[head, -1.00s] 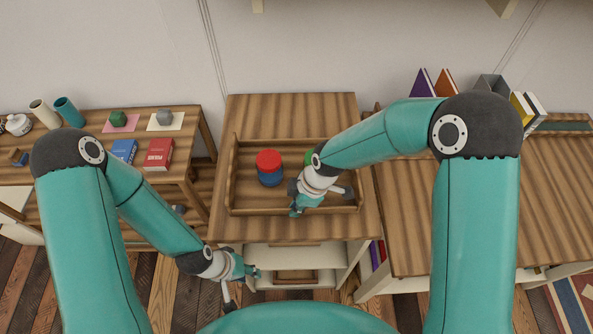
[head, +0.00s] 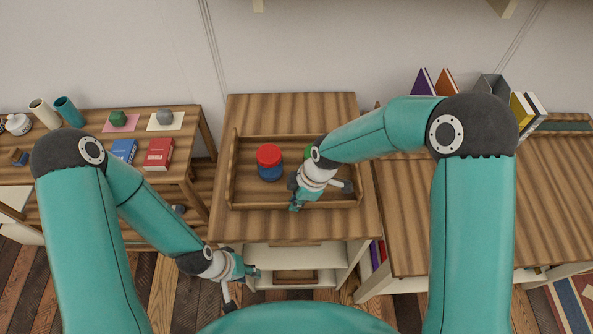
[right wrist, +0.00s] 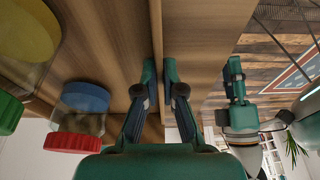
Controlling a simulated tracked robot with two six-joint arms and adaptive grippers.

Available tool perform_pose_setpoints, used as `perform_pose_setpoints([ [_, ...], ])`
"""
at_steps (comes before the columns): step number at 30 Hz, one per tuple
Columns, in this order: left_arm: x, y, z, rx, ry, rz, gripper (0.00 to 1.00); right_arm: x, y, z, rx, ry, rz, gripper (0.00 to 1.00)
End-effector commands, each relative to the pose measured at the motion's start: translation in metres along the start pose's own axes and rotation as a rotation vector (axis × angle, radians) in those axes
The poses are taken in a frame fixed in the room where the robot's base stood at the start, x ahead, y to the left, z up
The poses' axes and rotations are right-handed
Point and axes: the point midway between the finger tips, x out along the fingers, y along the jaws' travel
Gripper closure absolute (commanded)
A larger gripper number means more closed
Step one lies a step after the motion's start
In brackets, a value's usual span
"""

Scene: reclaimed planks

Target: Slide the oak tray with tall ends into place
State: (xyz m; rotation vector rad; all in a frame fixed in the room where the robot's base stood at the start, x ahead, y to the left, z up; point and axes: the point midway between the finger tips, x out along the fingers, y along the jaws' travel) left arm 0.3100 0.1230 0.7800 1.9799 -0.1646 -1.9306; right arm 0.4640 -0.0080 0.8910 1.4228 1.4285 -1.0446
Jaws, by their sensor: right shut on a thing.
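The oak tray with tall ends (head: 233,180) lies on a wooden table top, its long sides running left to right. It holds a jar with a red lid and blue lower part (head: 269,155) and a green-lidded jar (head: 308,152), partly hidden by my right arm. My right gripper (head: 297,204) is at the tray's front wall. In the right wrist view my right gripper (right wrist: 160,70) is shut on that thin wall, one finger on each side. My left gripper (head: 250,272) hangs in front of the table, apart from the tray; its finger opening is unclear.
Bare table top (head: 290,108) lies behind the tray. A side table (head: 190,118) with books and cylinders stands left. A wooden desk (head: 450,210) adjoins on the right, with upright books at its back. Shelves (head: 300,252) are below the table front.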

Motion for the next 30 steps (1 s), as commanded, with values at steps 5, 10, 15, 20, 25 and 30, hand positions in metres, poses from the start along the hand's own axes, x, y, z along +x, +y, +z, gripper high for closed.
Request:
perform_pose_setpoints([
  [5,0.002,-0.001,0.0,0.0,0.0,0.0,0.65,0.0,0.013,0.0,0.001,0.001,0.002,1.0],
  [10,0.003,-0.001,0.0,0.0,0.0,0.0,0.65,0.0,0.024,0.0,0.001,0.001,0.002,1.0],
  [15,0.005,-0.002,0.0,0.0,0.0,0.0,0.65,0.001,0.034,0.001,0.001,0.0,0.002,1.0],
  [20,0.006,-0.002,0.0,0.0,0.0,0.0,0.65,0.0,0.044,0.001,0.003,0.001,0.002,1.0],
  [25,0.007,-0.003,0.0,0.0,0.0,0.0,0.65,0.001,0.055,0.001,0.002,0.001,0.001,1.0],
  [30,0.009,-0.003,0.0,0.0,0.0,0.0,0.65,0.0,0.066,0.001,0.002,0.001,0.003,1.0],
])
